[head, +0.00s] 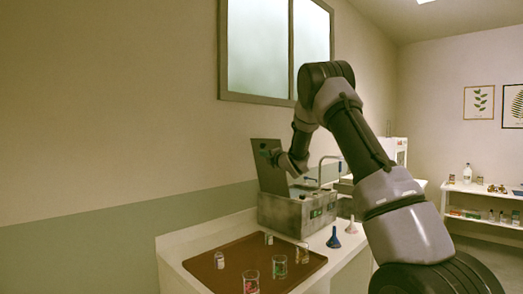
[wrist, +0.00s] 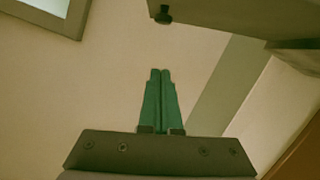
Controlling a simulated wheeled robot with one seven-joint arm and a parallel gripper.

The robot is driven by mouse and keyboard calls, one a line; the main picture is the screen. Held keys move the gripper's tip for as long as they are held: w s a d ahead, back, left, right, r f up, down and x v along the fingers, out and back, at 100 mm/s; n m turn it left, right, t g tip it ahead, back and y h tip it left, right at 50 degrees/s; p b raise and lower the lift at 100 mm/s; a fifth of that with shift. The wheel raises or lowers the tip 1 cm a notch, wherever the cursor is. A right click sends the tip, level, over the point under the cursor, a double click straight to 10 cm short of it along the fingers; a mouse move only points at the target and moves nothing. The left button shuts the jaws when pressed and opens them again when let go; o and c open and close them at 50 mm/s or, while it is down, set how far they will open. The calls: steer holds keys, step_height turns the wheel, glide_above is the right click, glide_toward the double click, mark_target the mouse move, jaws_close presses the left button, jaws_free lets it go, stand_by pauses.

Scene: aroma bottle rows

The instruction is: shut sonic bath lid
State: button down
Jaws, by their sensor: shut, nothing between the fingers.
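The sonic bath (head: 296,210) is a grey metal box on the white counter in the head view. Its lid (head: 268,176) is a flat dark panel standing raised, nearly upright, at the left side of the box. My gripper (head: 276,156) is close by the lid's upper part; whether it touches the lid I cannot tell. In the wrist view, the green fingers of my gripper (wrist: 160,73) are together with nothing between them. A grey panel with a dark knob (wrist: 163,15) shows at the top of the wrist view, apart from the fingertips; it looks like the lid.
A brown tray (head: 200,268) with several small bottles and glasses lies in front of the bath. The wall is close on the left.

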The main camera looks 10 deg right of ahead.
steer(key=w+r, duration=0.1)
steer(key=w, duration=0.7)
steer(key=shift+w+d+r, duration=0.35)
steer(key=shift+r, duration=0.05)
steer(key=shift+d+r, duration=0.1)
